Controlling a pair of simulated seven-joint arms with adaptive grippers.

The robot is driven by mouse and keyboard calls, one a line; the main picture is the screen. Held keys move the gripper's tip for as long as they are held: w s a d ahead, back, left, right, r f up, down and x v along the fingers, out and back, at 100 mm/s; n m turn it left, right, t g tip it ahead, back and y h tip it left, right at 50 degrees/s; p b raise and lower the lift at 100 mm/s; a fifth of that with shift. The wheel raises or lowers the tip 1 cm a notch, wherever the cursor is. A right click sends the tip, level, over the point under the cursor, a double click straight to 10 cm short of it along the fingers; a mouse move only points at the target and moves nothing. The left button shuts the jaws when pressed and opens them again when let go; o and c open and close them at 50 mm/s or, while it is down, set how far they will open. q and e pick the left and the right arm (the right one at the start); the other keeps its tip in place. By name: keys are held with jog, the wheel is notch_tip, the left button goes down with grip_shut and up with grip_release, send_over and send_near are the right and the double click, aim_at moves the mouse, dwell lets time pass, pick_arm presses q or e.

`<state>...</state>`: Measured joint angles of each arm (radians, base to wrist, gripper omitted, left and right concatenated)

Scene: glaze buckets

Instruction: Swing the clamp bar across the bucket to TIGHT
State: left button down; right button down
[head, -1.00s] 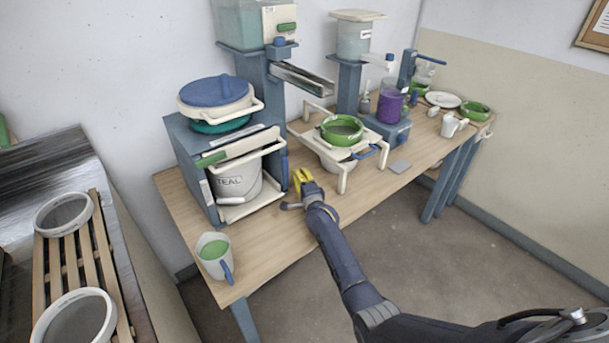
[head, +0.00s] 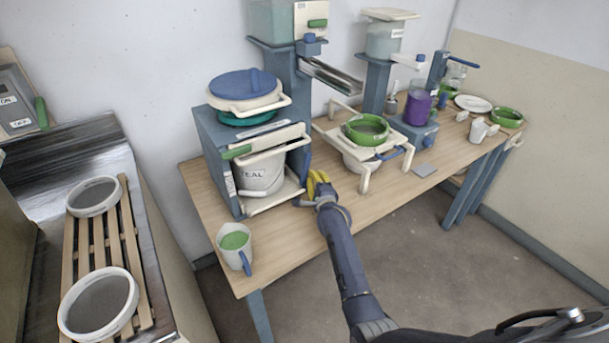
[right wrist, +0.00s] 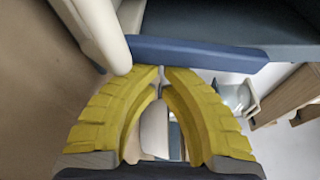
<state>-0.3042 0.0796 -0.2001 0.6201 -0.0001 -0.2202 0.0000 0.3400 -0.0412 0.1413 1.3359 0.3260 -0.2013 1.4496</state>
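The white TEAL bucket (head: 258,177) stands upright inside the blue-grey holder (head: 214,150) at the left of the table in the head view. A cream bar with a green end (head: 237,152) lies across the holder's front, over the bucket's top. Its lettering is too small to read. My right gripper (head: 318,181), with yellow fingers, is just right of the holder's lower front corner. In the right wrist view the fingertips (right wrist: 163,71) nearly meet, with nothing clearly held between them. A blue edge (right wrist: 195,52) and a cream part (right wrist: 98,30) are just beyond them. My left gripper is not in view.
A blue lid (head: 244,85) sits on stacked pieces atop the holder. A mug of green glaze (head: 235,243) stands at the table's front left corner. A cream stand (head: 331,131) with a green ring (head: 367,129) is close on the gripper's right.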

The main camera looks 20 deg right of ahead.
jog(key=shift+s+a, duration=0.1)
jog(key=shift+a, duration=0.1)
jog(key=shift+m, duration=0.3)
jog(key=shift+w+d+f, duration=0.15)
jog(key=shift+d+f, duration=0.05)
jog(key=shift+d, duration=0.5)
jog(key=shift+w+d+f, duration=0.15)
jog(key=shift+d, duration=0.55)
jog(key=shift+w+d+f, duration=0.15)
jog(key=shift+d+f, duration=0.05)
jog(key=shift+d, duration=0.5)
jog(key=s, duration=0.6)
jog(key=s+a, duration=0.1)
jog(key=s, duration=0.2)
jog(key=shift+s+r, duration=0.1)
jog(key=shift+r, duration=0.25)
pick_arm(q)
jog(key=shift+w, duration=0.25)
pick_arm(e)
jog(key=shift+s, duration=0.4)
